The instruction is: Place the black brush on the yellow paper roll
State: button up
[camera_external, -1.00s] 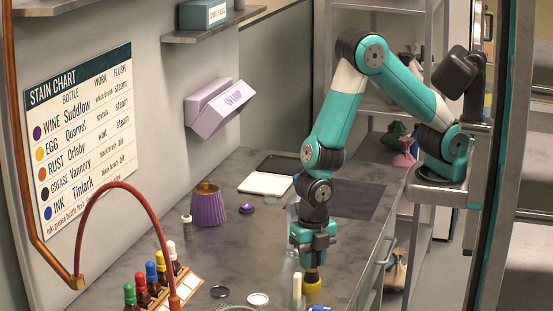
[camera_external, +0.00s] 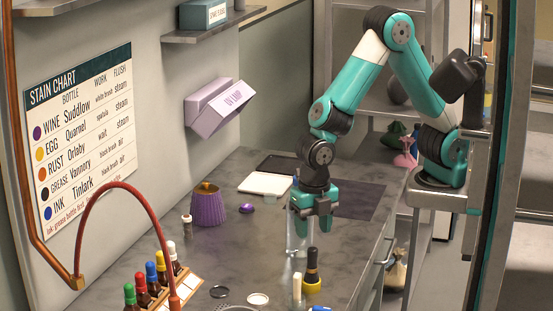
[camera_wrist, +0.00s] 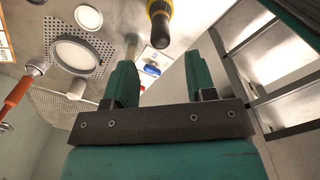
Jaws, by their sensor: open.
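The black brush (camera_external: 312,265) stands upright on the yellow paper roll (camera_external: 312,285) near the front right of the counter. In the wrist view the brush (camera_wrist: 160,28) points toward the camera, with the yellow roll (camera_wrist: 158,6) behind it at the top edge. My gripper (camera_external: 311,222) is above the brush in the external view, apart from it. In the wrist view my gripper's fingers (camera_wrist: 162,82) are spread with nothing between them.
A clear bottle (camera_external: 297,240) stands just behind the brush, close to my gripper. A pale upright item (camera_external: 297,287) is left of the roll. Several dropper bottles (camera_external: 150,277) stand in a rack at front left. A purple ribbed container (camera_external: 207,207) is farther back.

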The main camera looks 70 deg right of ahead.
notch_tip(320, 180, up, 4)
jog(key=shift+f, duration=0.2)
jog(key=shift+d+r+m, duration=0.25)
jog(key=shift+r+m, duration=0.05)
jog(key=s+d+r+m+y, duration=0.2)
jog(key=s+d+r+m, duration=0.2)
jog(key=m, duration=0.5)
jog(key=s+d+r+m+y, duration=0.2)
jog(key=s+d+r+m, duration=0.2)
jog(key=d+r+m, duration=0.2)
jog(key=shift+s+d+r+m, duration=0.25)
jog(key=shift+d+m, duration=0.75)
jog(key=shift+m, duration=1.2)
